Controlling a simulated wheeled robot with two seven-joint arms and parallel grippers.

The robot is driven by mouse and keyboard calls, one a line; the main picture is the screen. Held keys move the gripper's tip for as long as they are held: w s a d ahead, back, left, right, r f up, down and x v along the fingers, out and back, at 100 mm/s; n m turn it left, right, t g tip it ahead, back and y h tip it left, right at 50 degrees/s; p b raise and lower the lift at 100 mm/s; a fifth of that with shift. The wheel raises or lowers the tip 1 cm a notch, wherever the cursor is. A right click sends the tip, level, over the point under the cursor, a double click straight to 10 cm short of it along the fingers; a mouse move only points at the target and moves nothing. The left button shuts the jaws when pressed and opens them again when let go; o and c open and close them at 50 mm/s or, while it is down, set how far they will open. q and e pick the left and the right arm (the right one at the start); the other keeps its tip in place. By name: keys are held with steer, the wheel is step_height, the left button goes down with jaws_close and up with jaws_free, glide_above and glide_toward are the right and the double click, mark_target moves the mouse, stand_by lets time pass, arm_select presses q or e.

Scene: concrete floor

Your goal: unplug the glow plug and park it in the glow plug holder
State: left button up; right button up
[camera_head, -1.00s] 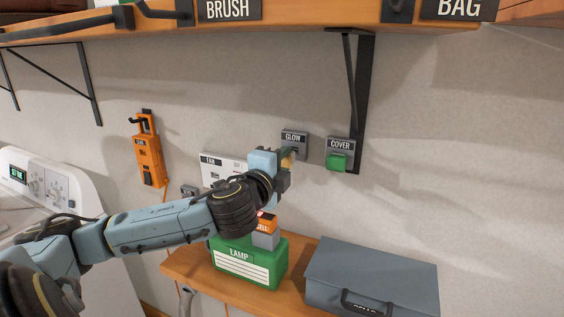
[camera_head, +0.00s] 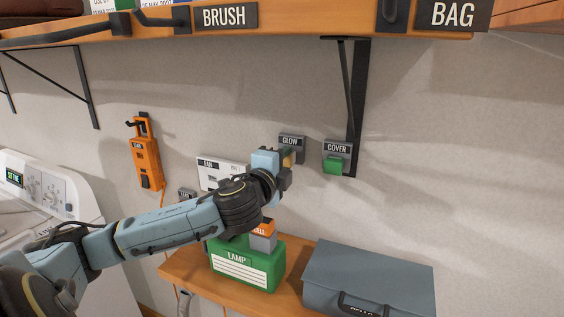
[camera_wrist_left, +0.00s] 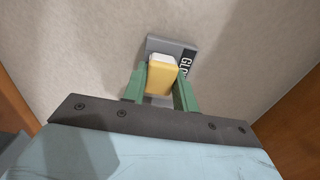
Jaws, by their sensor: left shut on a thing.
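The glow plug (camera_wrist_left: 162,78) is a yellow block with a pale end, seen between the green fingers of my left gripper (camera_wrist_left: 160,90) in the left wrist view. My left gripper (camera_head: 285,162) is shut on it, right in front of the grey wall holder labelled GLOW (camera_head: 292,141). The holder also shows behind the plug in the left wrist view (camera_wrist_left: 186,48). The plug overlaps the holder in both views; I cannot tell whether it is seated in it or just in front. My right gripper is out of view.
A grey holder labelled COVER (camera_head: 337,148) with a green piece is to the right, beside a black shelf bracket (camera_head: 357,110). Below are a green LAMP box (camera_head: 262,262) and a grey case (camera_head: 370,278) on a wooden shelf. An orange device (camera_head: 147,160) hangs left.

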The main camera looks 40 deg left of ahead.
arm_select(q)
steer(key=shift+w+a, duration=0.1)
steer(key=shift+w, duration=0.15)
steer(key=o, duration=1.2)
steer(key=shift+c, duration=0.2)
steer(key=p+v, duration=0.5)
steer(key=v, duration=0.7)
steer(key=shift+r, duration=0.2)
steer(key=shift+s+f+p, duration=0.1)
steer(key=shift+s+p, duration=0.6)
steer(key=shift+p, duration=0.3)
steer(key=shift+f, duration=0.1)
